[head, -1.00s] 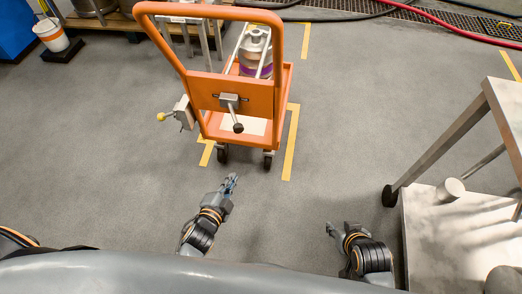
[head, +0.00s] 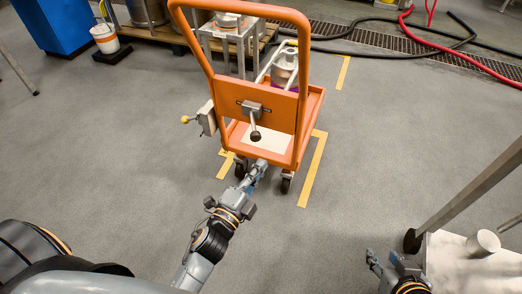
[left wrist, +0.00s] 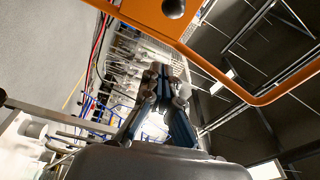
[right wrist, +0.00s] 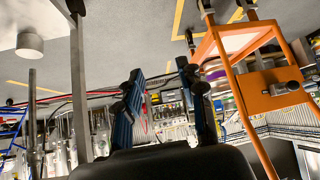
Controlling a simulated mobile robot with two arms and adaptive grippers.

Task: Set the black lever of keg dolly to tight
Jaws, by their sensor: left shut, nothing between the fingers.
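The orange keg dolly (head: 272,115) stands ahead of me. Its black lever (head: 255,135), a short arm with a black ball knob, hangs downward from a grey block on the dolly's upright panel. The knob (left wrist: 173,8) also shows at the top edge of the left wrist view. My left gripper (head: 258,171) is shut and empty, low in front of the panel and below the lever, with no visible contact on the knob. My right gripper (head: 383,262) is open and empty at the lower right, well away from the dolly.
A second lever with a yellow knob (head: 185,119) sticks out on the dolly's left side. A metal keg (head: 286,68) rides on the dolly. A metal table (head: 450,262) with a white cylinder (head: 484,243) stands at the right. The floor between is clear.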

